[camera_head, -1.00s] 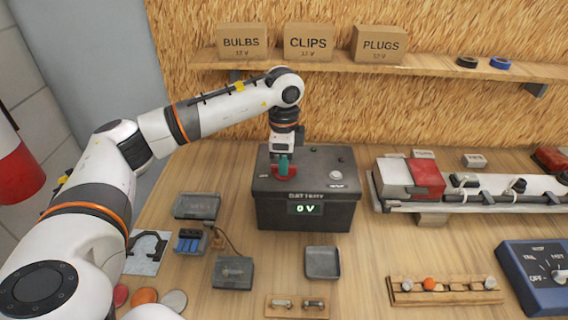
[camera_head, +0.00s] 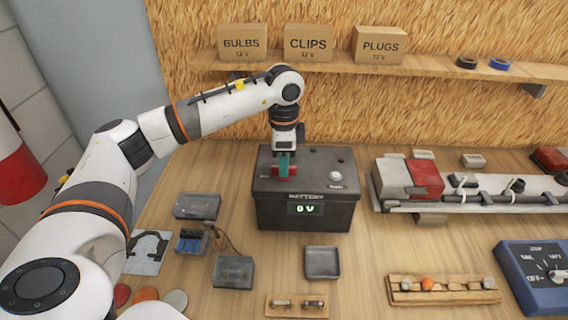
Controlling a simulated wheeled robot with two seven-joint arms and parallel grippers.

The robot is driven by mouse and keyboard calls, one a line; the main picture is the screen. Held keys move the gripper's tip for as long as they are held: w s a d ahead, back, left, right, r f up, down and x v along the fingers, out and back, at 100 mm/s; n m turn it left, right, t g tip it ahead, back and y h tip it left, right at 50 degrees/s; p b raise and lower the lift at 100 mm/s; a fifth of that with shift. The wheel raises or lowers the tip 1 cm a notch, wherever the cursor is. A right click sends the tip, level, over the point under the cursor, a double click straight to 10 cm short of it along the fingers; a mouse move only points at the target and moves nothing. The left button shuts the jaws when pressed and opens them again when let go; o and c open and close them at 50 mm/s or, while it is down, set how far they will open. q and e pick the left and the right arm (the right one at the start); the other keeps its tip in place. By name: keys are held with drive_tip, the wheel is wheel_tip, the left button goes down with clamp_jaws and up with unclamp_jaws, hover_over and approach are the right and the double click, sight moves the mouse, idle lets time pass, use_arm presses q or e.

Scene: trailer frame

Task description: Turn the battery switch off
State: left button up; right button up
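The battery box (camera_head: 304,212) is dark grey and stands on the bench, and its display reads 0 V. The red battery switch (camera_head: 292,170) sits on its top, left of the middle, with its handle lying left to right in the picture. My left gripper (camera_head: 284,165) reaches down from above, its teal fingers at the handle. The fingers appear shut on the handle and hide its middle; red shows on both sides. My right gripper is out of view.
A white knob (camera_head: 336,177) sits on the battery's top right. A light bar (camera_head: 480,192) with a red end lies to the right. Small trays (camera_head: 322,262) and a blue dial box (camera_head: 535,275) are in front. A shelf (camera_head: 410,66) with boxes runs behind.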

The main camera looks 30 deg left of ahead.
use_arm(q)
drive_tip(key=shift+r+p, duration=1.6)
drive_tip(key=shift+r, duration=1.05)
drive_tip(key=shift+f, duration=0.15)
